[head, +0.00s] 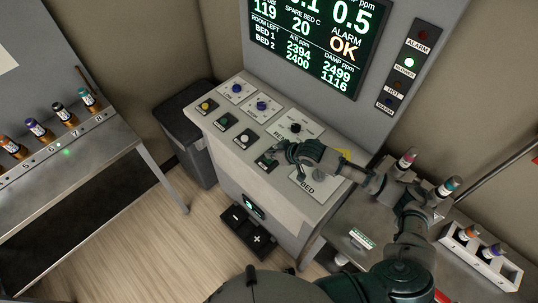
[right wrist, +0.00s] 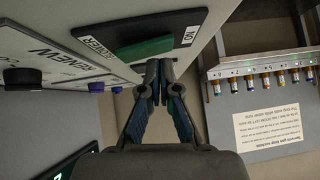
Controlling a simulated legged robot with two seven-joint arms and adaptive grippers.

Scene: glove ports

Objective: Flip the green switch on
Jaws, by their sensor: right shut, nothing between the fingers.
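The green switch (right wrist: 146,48) is a green rocker on a black plate (right wrist: 185,28) marked BLOWER and ON, seen close up in the right wrist view. My right gripper (right wrist: 154,72) is shut and empty, its tips right beside the switch's lower edge in that view. I cannot tell whether they touch it. In the head view my right gripper (head: 279,153) is over the front right part of the sloped grey console (head: 226,150) and partly covers the switch's plate. My left gripper is out of view.
Knobs and other switches sit close by on the console, including a yellow one (head: 206,104) and a white one (head: 245,137). A display (head: 310,38) stands behind, with indicator lamps (head: 409,63) beside it. A rack of vials (head: 45,135) is at left, a vial holder (head: 480,254) at right.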

